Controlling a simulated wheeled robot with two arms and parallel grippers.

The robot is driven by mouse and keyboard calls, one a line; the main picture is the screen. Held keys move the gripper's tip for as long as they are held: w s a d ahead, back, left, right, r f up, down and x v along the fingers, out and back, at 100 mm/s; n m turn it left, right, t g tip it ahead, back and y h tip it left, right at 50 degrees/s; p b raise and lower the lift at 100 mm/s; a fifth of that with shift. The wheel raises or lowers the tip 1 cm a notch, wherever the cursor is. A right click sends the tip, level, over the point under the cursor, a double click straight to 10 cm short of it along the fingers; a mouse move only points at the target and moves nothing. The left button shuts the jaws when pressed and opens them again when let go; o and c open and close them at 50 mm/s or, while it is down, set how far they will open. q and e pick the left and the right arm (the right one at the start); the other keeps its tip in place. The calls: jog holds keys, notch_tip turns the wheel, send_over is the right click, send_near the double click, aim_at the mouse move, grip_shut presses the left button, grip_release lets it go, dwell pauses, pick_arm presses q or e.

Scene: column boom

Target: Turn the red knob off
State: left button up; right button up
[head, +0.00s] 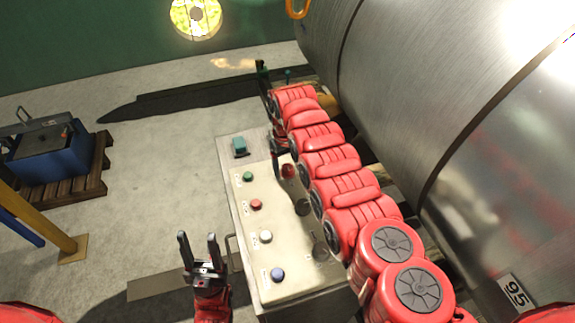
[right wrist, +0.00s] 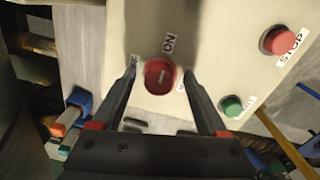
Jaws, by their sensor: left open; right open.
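The red knob (right wrist: 160,75) is round with a pale line across its face. It sits on a light panel with an ON label (right wrist: 168,44) beside it; other labels are partly hidden by the fingers. My right gripper (right wrist: 161,82) is open, with one finger on each side of the knob; I cannot tell whether they touch it. In the head view the knob (head: 288,171) shows small at the far right of the control panel (head: 275,225), beside my red right arm. My left gripper (head: 199,243) is open and empty, left of the panel.
The panel carries a green button (head: 248,176), a red STOP button (head: 256,204), a white button (head: 265,237) and a blue button (head: 277,274). A large metal tank (head: 420,80) fills the right. A blue box (head: 45,152) stands on a pallet at left. Floor between is clear.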

jog(key=shift+c, duration=0.2)
grip_shut()
